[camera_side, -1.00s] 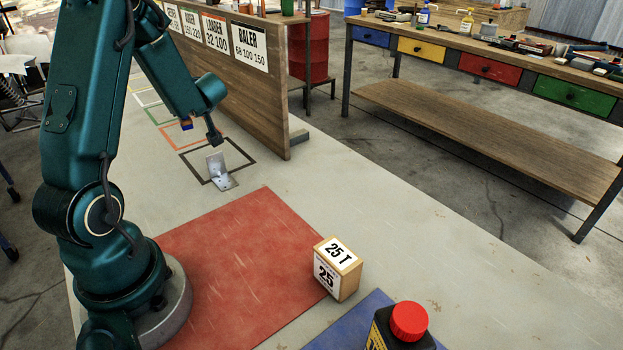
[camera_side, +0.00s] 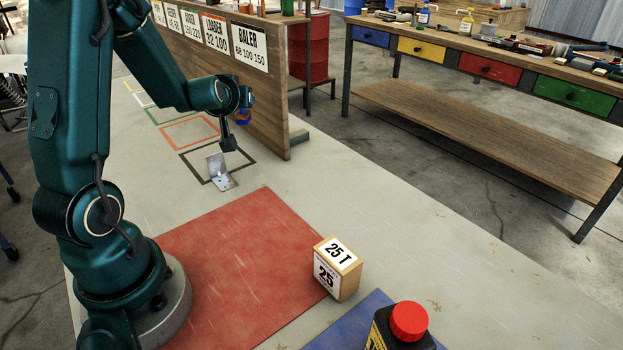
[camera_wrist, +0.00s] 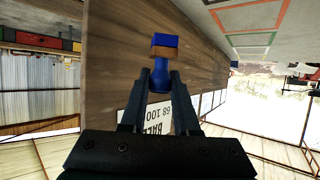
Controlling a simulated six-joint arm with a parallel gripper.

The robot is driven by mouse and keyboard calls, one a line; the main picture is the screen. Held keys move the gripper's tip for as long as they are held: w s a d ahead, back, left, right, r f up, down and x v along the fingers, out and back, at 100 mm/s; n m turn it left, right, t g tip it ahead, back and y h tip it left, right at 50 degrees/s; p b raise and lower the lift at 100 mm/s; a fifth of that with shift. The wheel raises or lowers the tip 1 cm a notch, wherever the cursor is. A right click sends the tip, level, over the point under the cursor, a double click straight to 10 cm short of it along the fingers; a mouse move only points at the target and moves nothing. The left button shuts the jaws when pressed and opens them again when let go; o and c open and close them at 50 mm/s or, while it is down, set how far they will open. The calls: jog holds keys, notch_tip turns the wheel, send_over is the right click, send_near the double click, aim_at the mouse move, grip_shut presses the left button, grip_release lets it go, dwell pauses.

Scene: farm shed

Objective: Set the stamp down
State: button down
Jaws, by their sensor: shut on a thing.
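The stamp is blue with a brown band. In the wrist view the stamp (camera_wrist: 161,53) sticks out past the fingertips of my gripper (camera_wrist: 160,80), which is shut on its blue handle. In the side view the stamp (camera_side: 243,117) is a small blue shape in the air in front of the sign board, clear of the table. The fingers are hard to make out there.
The wooden sign board (camera_side: 268,105) with machine labels stands close behind my gripper. Orange, green and white outlines run off to the upper left. A red mat (camera_side: 235,260), a "25 T" box (camera_side: 338,270) and a red-capped bottle (camera_side: 408,322) are nearer.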

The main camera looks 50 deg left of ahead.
jog(key=w+d+r+m+t+h, duration=0.1)
jog(key=d, duration=0.1)
jog(key=d+r+m+t+h, duration=0.1)
jog(key=d+m+h, duration=0.1)
jog(key=w+d+r+m+t+h, duration=0.1)
jog(key=d+m, duration=0.1)
jog(key=d, duration=0.1)
jog(key=shift+w+t+h, duration=0.3)
jog(key=shift+w, duration=0.05)
jog(key=s+d+f+m+h, duration=0.2)
jog(key=d+m+h, duration=0.8)
jog(key=m+h, duration=0.1)
jog(key=shift+s+d+f+m+g+h, duration=0.1)
jog(key=shift+s+f+m+g+h, duration=0.8)
jog(key=shift+f, duration=1)
jog(key=shift+s+a+f+m+g+h, duration=0.1)
jog(key=shift+s+f+m+g+h, duration=0.9)
jog(key=shift+f, duration=0.9)
jog(key=shift+s+d+f+m+g+h, duration=0.1)
jog(key=shift+s+f+m+g+h, duration=0.8)
jog(key=shift+f, duration=1)
jog(key=shift+w+f, duration=0.15)
jog(key=shift+w, duration=0.2)
jog(key=c, duration=0.7)
grip_release()
jog(key=shift+o, duration=0.2)
